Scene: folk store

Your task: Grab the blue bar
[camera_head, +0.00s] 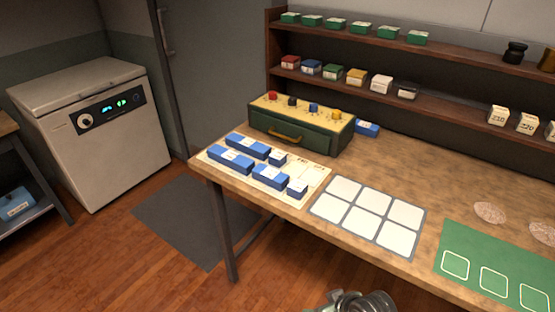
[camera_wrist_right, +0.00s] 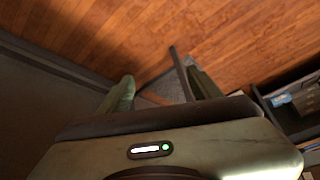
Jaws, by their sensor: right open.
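Several blue bars of different lengths lie on a cream printed mat (camera_head: 309,190) at the left end of the wooden table. A long blue bar (camera_head: 230,159) is at the mat's left, with another long one (camera_head: 247,146) behind it. A medium blue bar (camera_head: 270,176) and two short blue blocks (camera_head: 297,188) lie to the right. My right gripper (camera_wrist_right: 163,84) is open and empty in the right wrist view, above the floor. My left gripper is not in view.
A green box with a yellow top (camera_head: 297,130) stands behind the mat. A white-squared grid mat (camera_head: 369,214) and a green mat (camera_head: 490,262) lie rightward. Shelves (camera_head: 330,69) with small boxes rise behind. A white chest appliance (camera_head: 105,150) stands left, with open floor between.

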